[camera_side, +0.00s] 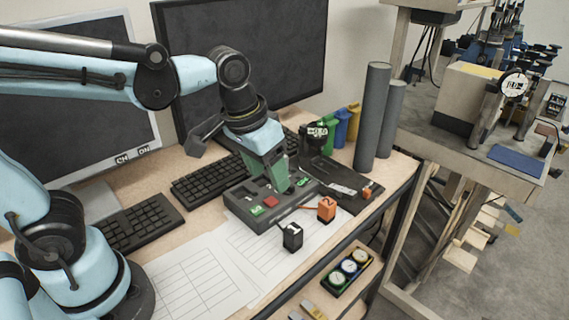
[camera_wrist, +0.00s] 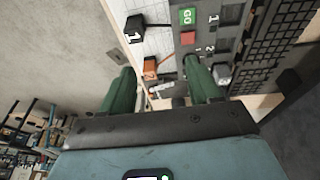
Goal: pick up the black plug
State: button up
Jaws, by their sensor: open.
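The black plug (camera_side: 292,236), a small black block marked 1, sits on the white paper in front of the grey control box (camera_side: 240,208). In the wrist view the black plug (camera_wrist: 134,30) is near the top left, beyond the left fingertip. My gripper (camera_side: 280,184) has green fingers and is over the control box, behind and to the left of the plug. In the wrist view my gripper (camera_wrist: 160,66) is open, with no plug held between its fingers. The side view partly hides the gap between the fingers.
An orange plug (camera_side: 326,208) marked 2 sits right of the black plug, with an orange cord towards the box. A tray of round gauges (camera_side: 348,268) is at the front right. Keyboards (camera_side: 140,222), monitors (camera_side: 250,60) and grey cylinders (camera_side: 371,115) stand around. Printed sheets (camera_side: 195,275) lie in front.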

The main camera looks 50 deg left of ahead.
aim_at(293, 228)
jog(key=d+f+g, duration=0.1)
jog(key=f, duration=0.1)
jog(key=w+d+f+g, duration=0.1)
jog(key=d+f, duration=0.1)
jog(key=f, duration=0.1)
jog(key=d+f+g, duration=0.1)
jog(key=d+f, duration=0.1)
jog(key=shift+w+d+f+y, duration=0.15)
jog(key=shift+w+f+y, duration=0.15)
jog(key=shift+f, duration=0.1)
jog(key=shift+w+f, duration=0.1)
jog(key=shift+f, duration=2.55)
jog(key=c, duration=1)
jog(key=shift+c, duration=0.2)
jog(key=shift+r, duration=0.2)
